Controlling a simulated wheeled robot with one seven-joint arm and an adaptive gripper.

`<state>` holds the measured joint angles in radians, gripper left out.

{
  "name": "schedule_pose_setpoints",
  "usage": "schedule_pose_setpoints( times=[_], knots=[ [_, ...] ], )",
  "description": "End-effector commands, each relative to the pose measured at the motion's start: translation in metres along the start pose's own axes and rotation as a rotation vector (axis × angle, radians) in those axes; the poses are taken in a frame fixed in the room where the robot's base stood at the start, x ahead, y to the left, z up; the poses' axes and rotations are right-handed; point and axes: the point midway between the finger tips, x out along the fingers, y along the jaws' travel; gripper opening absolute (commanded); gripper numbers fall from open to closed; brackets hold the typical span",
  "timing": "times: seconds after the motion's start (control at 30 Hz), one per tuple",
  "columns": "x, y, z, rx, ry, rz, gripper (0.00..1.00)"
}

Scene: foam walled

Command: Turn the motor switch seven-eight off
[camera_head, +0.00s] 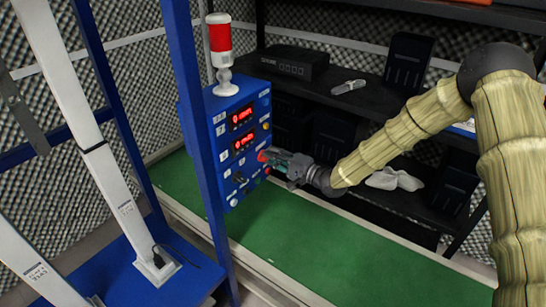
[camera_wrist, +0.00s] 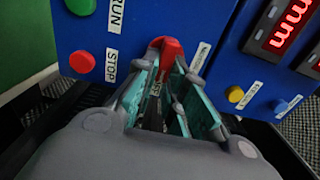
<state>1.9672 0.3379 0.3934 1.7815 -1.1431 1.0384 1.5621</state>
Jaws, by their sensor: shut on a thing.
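The blue control box (camera_head: 240,135) stands beside the blue post. In the wrist view its panel (camera_wrist: 225,25) fills the top of the picture. A red switch handle (camera_wrist: 168,50) sticks out of the panel, next to a small white label too blurred to read for certain. My gripper (camera_wrist: 165,72) is shut on this red switch, with its teal fingers on either side of the handle. In the head view my gripper (camera_head: 270,157) reaches the panel from the right, and its fingers hide most of the switch. The exact angle of the handle is hard to tell.
Close to the switch are a red button (camera_wrist: 82,62) by the STOP label, a green button (camera_wrist: 80,6) by RUN, and a yellow button (camera_wrist: 234,94). Red displays (camera_head: 243,127) are lit. A red-and-white beacon (camera_head: 221,50) tops the box. Black shelving (camera_head: 370,105) stands behind my arm.

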Motion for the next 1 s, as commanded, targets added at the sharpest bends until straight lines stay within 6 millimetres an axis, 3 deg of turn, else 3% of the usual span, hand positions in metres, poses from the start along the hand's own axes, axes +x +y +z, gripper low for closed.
schedule_pose_setpoints(
  times=[0.1, 0.13, 0.23, 0.27, 0.67, 1.0],
  knots=[
    [-0.001, 0.000, -0.001, 0.000, 0.002, 0.000, 0.00],
    [-0.001, 0.000, -0.001, 0.000, 0.002, 0.000, 0.14],
    [-0.001, 0.000, -0.001, 0.000, 0.002, 0.000, 0.32],
    [-0.001, 0.000, -0.001, 0.000, 0.002, 0.000, 0.34],
    [-0.006, 0.000, -0.001, 0.000, 0.002, 0.000, 0.34],
    [-0.059, 0.000, -0.002, 0.001, 0.003, 0.000, 0.34]
  ],
)
